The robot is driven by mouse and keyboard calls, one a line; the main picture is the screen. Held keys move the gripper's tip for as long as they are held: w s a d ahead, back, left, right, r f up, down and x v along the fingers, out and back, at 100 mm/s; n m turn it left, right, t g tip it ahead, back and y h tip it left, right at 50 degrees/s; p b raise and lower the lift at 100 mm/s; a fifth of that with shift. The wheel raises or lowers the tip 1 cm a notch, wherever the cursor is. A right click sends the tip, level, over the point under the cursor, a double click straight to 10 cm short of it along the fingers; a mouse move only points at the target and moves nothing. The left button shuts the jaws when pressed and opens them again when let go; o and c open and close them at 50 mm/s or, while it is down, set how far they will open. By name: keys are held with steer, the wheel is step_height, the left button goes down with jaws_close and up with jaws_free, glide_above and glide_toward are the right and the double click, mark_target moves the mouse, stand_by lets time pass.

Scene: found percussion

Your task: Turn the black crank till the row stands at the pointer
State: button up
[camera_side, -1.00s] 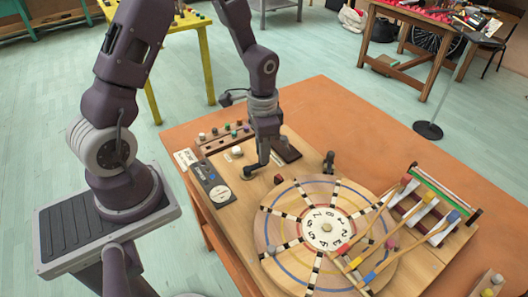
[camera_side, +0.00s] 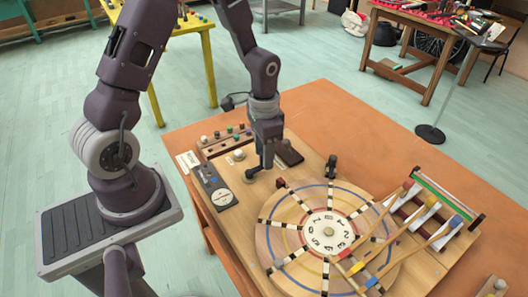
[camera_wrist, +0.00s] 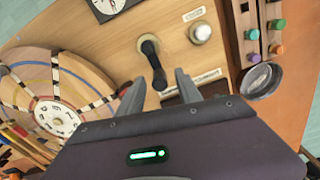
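The black crank (camera_wrist: 149,46) lies on the wooden board in the wrist view, its handle end between my fingertips. In the side view it is a small dark arm (camera_side: 250,175) by my gripper. My gripper (camera_wrist: 163,78) has its fingers apart around the handle; contact cannot be told. It also shows in the side view (camera_side: 268,164). The round wooden wheel (camera_side: 277,238) carries black-and-white striped rows (camera_side: 299,201) and a numbered white centre. A small dark red block (camera_side: 281,184), apparently the pointer, sits at its rim. One row runs out close to it; exact alignment is unclear.
A grey panel with a dial (camera_side: 222,197) is left. Mallets (camera_side: 397,232) reach over the wheel's right side. A black post (camera_side: 331,166) stands behind the wheel.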

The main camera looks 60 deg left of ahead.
step_height(320, 180, up, 7)
steer(key=shift+f, duration=0.15)
steer(key=shift+r, duration=0.2)
stand_by(0.5)
steer(key=shift+r, duration=0.25)
steer(key=s+d+r+n+t, duration=0.1)
steer(key=s+d+r+t, duration=0.1)
steer(key=s+r, duration=0.6)
steer(key=s+d+r+n+t, duration=0.1)
steer(key=s+d+r+t, duration=0.2)
steer(key=s+d+r, duration=0.2)
steer(key=s+r, duration=0.3)
steer(key=s, duration=0.1)
steer(key=shift+t, duration=0.3)
steer(key=shift+r, duration=0.15)
stand_by(1.0)
